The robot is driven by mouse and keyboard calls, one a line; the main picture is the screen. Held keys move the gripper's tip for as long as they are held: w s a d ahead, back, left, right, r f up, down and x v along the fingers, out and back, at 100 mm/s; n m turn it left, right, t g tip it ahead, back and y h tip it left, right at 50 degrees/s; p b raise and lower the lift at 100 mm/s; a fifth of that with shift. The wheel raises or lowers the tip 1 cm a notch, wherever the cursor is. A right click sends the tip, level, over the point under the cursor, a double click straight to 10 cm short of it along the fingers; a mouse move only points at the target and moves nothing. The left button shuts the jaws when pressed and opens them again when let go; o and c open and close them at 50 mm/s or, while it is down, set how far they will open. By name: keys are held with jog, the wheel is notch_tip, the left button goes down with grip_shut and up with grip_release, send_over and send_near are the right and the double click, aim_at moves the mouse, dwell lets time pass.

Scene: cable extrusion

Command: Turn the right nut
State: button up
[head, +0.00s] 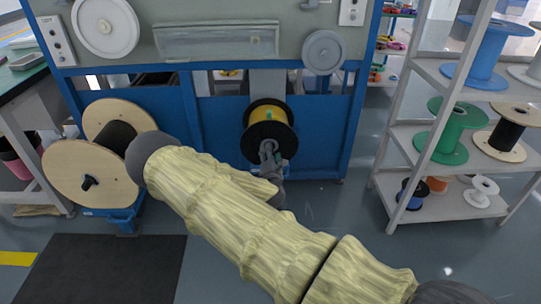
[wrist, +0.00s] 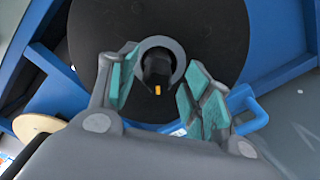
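The spool on the right of the machine (head: 252,120) has a black flange and yellow cable. In the wrist view its black flange (wrist: 215,25) fills the upper middle. At its centre is a grey ring (wrist: 172,43) around a black stub (wrist: 157,66) with a small orange mark; I cannot tell exactly which part is the nut. My gripper (wrist: 161,64) is open, with its teal-padded fingers on either side of the stub and visible gaps to it. In the head view my gripper (head: 269,150) is in front of the spool's centre and hides the nut.
A wooden-flanged spool (head: 75,172) stands at the machine's left. The blue machine frame (head: 220,140) surrounds the right spool, and a blue handle (wrist: 250,112) lies close to my right finger. A shelf rack (head: 440,205) with several spools stands at right. A dark mat (head: 110,270) lies at lower left.

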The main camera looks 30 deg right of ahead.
jog(key=v, duration=1.2)
dwell(0.5)
